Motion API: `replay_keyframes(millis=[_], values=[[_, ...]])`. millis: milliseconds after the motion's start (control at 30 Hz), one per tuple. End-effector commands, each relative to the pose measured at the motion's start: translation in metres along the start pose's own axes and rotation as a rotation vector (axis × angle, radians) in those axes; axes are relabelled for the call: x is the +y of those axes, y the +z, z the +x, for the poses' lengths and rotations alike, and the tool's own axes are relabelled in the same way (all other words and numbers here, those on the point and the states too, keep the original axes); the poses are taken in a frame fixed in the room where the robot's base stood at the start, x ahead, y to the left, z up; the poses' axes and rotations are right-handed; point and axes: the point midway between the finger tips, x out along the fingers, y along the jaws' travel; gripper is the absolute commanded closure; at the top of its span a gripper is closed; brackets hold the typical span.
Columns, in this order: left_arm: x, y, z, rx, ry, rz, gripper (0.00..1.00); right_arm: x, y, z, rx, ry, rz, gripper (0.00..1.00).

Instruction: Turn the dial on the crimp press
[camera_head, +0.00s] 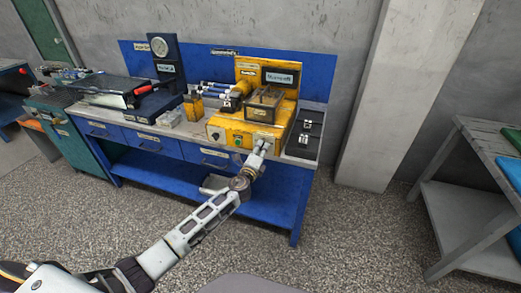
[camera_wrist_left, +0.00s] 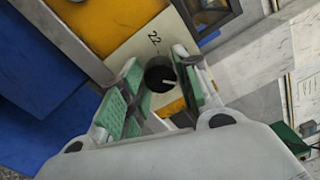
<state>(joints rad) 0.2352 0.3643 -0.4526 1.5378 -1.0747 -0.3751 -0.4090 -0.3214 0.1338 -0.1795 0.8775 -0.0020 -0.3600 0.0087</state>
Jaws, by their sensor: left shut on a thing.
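The yellow crimp press (camera_head: 224,124) stands on the blue workbench, with a clear-covered box on its top. My left gripper (camera_head: 264,143) reaches the right part of the press's front face and hides the dial in the head view. My right gripper is not in view.
The blue workbench (camera_head: 265,214) has a lower shelf and drawers. A grey table (camera_head: 482,135) is at the far right. Open floor lies between it and the bench.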

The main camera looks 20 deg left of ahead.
Motion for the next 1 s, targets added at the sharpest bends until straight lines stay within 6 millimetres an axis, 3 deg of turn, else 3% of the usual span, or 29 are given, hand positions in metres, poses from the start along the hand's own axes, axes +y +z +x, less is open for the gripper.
replay_keyframes(millis=[367, 867, 900, 1000], values=[[0.002, -0.001, -0.001, 0.004, 0.004, 0.185, 0.92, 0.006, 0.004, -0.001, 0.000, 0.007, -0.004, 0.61], [0.003, -0.002, -0.001, 0.004, 0.004, 0.206, 0.92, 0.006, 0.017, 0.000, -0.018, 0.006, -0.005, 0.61], [0.003, -0.002, -0.001, 0.004, 0.004, 0.206, 0.63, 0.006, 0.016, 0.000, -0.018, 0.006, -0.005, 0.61], [0.002, -0.002, -0.001, 0.003, 0.003, 0.205, 0.50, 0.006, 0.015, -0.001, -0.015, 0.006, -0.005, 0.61]])
